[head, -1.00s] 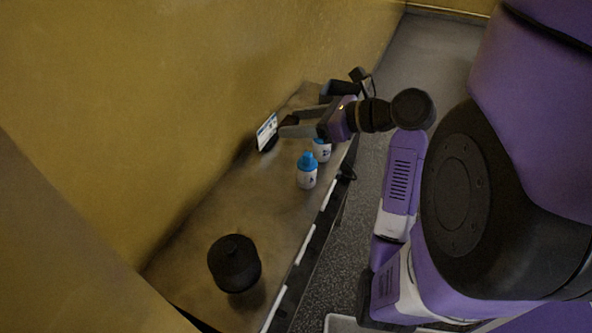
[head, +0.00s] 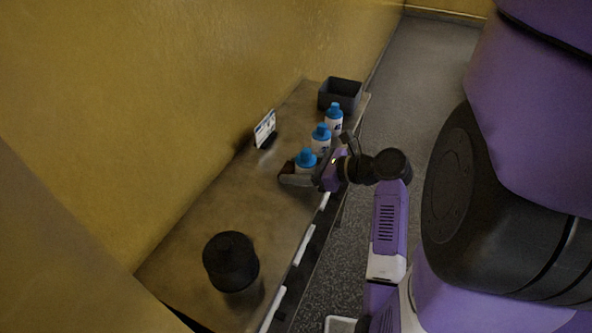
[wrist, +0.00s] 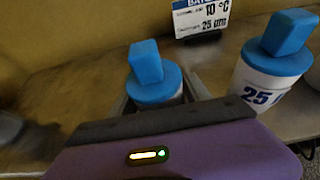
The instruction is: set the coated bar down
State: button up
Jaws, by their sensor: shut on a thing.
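I cannot tell whether the bar touches the table.
Two more blue-capped bottles (head: 321,139) (head: 334,117) stand in a row behind. A dark open box (head: 340,93) is at the far end. A small sign (head: 265,130) stands near the yellow wall. A black lidded pot (head: 231,262) stands at the near end. Bare table lies between pot and gripper.

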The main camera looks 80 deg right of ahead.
jog(key=shift+f, duration=0.1)
jog(key=o, duration=1)
